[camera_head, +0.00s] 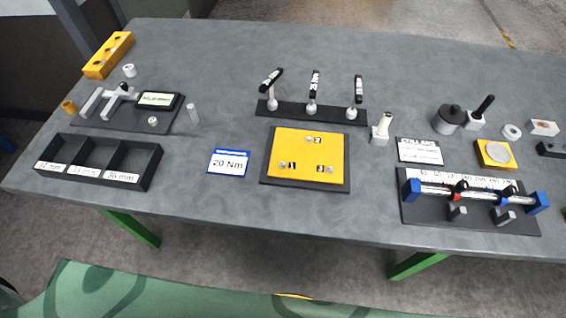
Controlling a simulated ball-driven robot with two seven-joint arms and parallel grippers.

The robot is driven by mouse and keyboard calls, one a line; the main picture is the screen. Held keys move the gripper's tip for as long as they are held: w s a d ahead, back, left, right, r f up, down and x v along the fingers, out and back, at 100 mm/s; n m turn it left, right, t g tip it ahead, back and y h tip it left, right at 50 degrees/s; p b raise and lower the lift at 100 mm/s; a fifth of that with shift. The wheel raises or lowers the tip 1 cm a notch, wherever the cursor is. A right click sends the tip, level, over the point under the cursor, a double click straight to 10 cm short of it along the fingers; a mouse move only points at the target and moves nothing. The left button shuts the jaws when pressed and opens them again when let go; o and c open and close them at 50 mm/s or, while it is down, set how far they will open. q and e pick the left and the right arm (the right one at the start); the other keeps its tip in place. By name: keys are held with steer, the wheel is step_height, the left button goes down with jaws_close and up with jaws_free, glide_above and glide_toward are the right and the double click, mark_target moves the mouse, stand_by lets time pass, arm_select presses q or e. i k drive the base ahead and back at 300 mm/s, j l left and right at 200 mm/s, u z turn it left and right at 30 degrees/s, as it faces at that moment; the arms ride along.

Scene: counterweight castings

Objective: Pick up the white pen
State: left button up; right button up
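A white pen-like cylinder (384,123) with a dark mark near its top stands nearly upright in a small pale block (379,139), right of the yellow plate. I take this to be the white pen, though it is small and its details are unclear. Neither of my grippers shows in this view, and nothing is seen touching the white pen.
The grey table (225,60) holds a yellow plate (309,155), a black rack with three upright tools (312,109), a "20 Nm" card (229,162), a three-compartment black tray (97,162) and a blue-ended gauge fixture (470,213). A label plate (419,151) lies right of the pen. The table's back middle is clear.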

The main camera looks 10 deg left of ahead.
mark_target(381, 131)
steer(key=k+l+z, duration=0.25)
steer(key=l, duration=0.45)
steer(key=l+z, duration=0.25)
steer(key=l, duration=0.45)
